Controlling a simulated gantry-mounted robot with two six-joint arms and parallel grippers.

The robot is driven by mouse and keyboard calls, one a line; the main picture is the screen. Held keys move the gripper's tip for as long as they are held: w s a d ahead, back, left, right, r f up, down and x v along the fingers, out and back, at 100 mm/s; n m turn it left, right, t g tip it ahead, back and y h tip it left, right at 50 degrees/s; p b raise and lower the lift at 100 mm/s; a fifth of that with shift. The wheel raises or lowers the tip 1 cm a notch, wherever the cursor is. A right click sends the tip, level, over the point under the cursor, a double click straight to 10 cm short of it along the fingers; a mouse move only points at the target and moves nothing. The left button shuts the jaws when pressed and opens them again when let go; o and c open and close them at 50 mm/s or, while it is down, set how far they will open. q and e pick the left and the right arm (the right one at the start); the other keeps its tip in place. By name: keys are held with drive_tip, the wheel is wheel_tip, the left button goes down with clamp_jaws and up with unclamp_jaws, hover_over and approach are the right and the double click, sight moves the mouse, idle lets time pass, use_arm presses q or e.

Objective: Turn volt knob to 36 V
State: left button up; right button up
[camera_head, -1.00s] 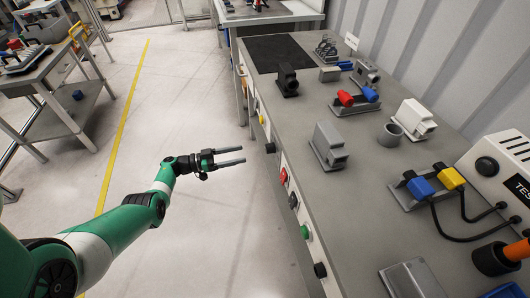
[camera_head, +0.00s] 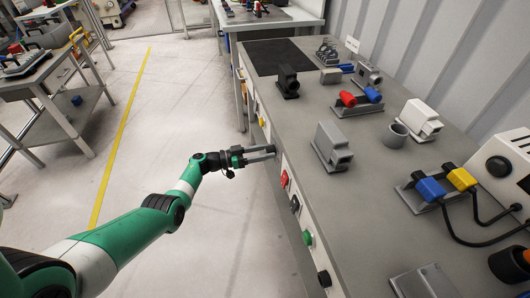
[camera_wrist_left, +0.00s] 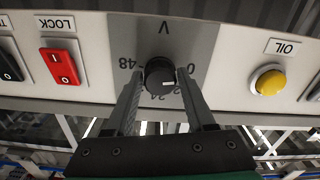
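The volt knob (camera_wrist_left: 160,76) is a round black knob with a white mark on a grey plate marked V, with 48, 24 and 0 around it. The wrist view shows the plate upside down; the white mark points to the picture's right and slightly down. My left gripper (camera_wrist_left: 160,74) is open, its two fingertips on either side of the knob, with narrow gaps seeming to show. In the head view my left gripper (camera_head: 274,152) is at the bench's front panel and the knob is hidden behind it. My right gripper is not in view.
A red LOCK switch (camera_wrist_left: 61,66) and a yellow OIL button (camera_wrist_left: 268,80) flank the plate. The bench top (camera_head: 300,130) carries several grey fixtures, a blue connector (camera_head: 430,188) and a yellow connector (camera_head: 461,179). The floor left of the bench is clear.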

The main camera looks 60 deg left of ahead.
use_arm(q)
clamp_jaws()
